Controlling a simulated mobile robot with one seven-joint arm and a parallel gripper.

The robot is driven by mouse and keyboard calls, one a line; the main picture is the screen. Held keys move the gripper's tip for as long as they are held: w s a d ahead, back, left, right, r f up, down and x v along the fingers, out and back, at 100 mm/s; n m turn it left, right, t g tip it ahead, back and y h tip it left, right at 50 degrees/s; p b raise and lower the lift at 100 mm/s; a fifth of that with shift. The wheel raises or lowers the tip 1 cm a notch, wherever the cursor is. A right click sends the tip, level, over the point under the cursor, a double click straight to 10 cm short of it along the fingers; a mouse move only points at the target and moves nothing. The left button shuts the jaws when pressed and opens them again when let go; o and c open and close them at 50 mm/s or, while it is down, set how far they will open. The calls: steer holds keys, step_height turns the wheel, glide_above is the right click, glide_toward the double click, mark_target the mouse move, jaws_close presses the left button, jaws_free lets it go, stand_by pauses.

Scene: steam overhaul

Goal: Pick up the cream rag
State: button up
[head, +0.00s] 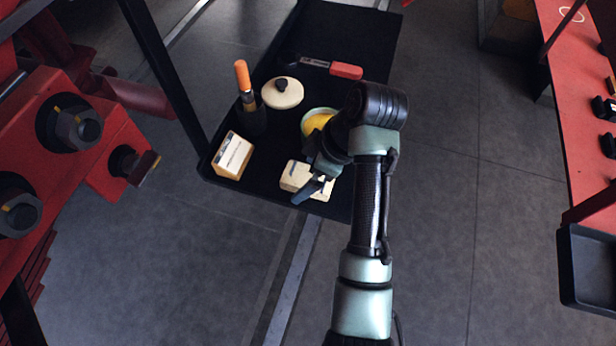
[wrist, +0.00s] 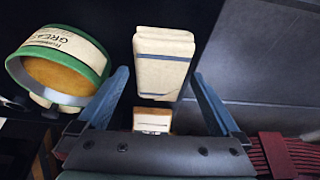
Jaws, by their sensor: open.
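The cream rag (head: 294,174) is a folded pad near the front edge of the black tray shelf (head: 268,196). In the wrist view the rag (wrist: 162,66) has blue stripes and stands out against the dark shelf. My gripper (wrist: 160,76) is open, its blue fingers apart on the left and right of the rag's lower part in the picture. I cannot tell whether they touch it. In the head view my gripper (head: 316,187) is at the rag's front right side, and my wrist hides part of that area.
A grease tin (wrist: 88,52) with a green rim stands close left of the rag in the wrist view. The shelf also holds a small labelled box (head: 233,156), a round cream lid (head: 282,93), an orange-handled tool (head: 243,76) and a red-ended tool (head: 345,70).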

mark_target(308, 177)
steer(key=shift+f, duration=0.25)
stand_by(0.5)
steer(key=c, duration=1.3)
step_height(308, 177, up, 11)
steer(key=p, duration=0.4)
steer(key=shift+f+p, duration=0.2)
steer(key=shift+p, duration=0.1)
